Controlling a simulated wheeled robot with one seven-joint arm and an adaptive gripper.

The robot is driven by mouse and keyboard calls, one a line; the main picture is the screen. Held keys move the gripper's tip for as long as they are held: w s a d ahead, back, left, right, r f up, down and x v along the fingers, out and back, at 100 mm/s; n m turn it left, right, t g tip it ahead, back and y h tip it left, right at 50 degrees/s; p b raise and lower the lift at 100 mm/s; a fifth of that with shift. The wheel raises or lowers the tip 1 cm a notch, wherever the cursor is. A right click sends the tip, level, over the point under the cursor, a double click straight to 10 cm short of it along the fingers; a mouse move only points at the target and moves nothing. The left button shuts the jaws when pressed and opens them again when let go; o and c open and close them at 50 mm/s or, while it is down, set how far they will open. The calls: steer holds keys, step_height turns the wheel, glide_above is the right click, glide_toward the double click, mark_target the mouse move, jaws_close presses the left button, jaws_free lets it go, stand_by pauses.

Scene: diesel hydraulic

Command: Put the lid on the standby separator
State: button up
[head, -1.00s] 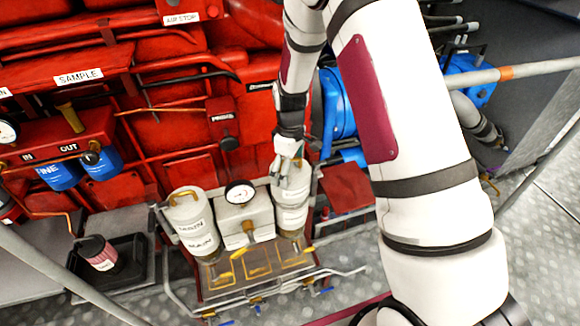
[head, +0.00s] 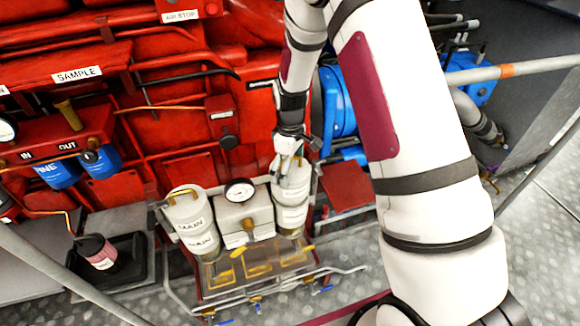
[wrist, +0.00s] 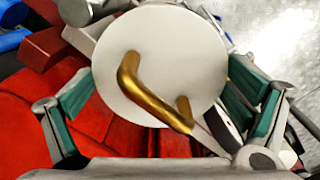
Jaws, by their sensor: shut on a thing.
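The gripper is shut on this lid. In the head view, the lid (head: 292,183) is directly above the canister body, roughly in line with it. I cannot tell whether it is fully seated. The left canister (head: 197,225) is labelled MAIN and has a brass handle on top.
A pressure gauge (head: 240,192) on a pale block stands between the canisters. Clear covers with yellow levers (head: 258,268) and pipes lie in front. A black tray (head: 105,260) with a dark-topped cup is at left. Blue machinery (head: 338,105) is close behind the arm.

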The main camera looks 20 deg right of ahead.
steer(key=shift+f+b, duration=0.65)
steer(key=shift+f, duration=0.6)
stand_by(0.6)
steer(key=o, duration=1.1)
steer(key=shift+c, duration=0.2)
step_height(320, 180, up, 12)
steer(key=shift+r, duration=0.1)
steer(key=s+r+m+t+p, duration=0.1)
steer(key=s+r+m, duration=0.1)
steer(key=s+r, duration=0.55)
steer(key=s+r+m+t+p, duration=0.15)
steer(key=s+r, duration=0.35)
steer(key=r, duration=0.5)
steer(key=s+r+m+t+p, duration=0.1)
steer(key=s+r+m, duration=0.1)
steer(key=s, duration=0.7)
steer(key=s+r+m+p, duration=0.1)
steer(key=s+r+m, duration=0.2)
steer(key=s, duration=0.7)
step_height(320, 180, up, 2)
steer(key=shift+s+d+r+t, duration=0.1)
steer(key=shift+s+d+t, duration=0.05)
steer(key=shift+s+t, duration=0.2)
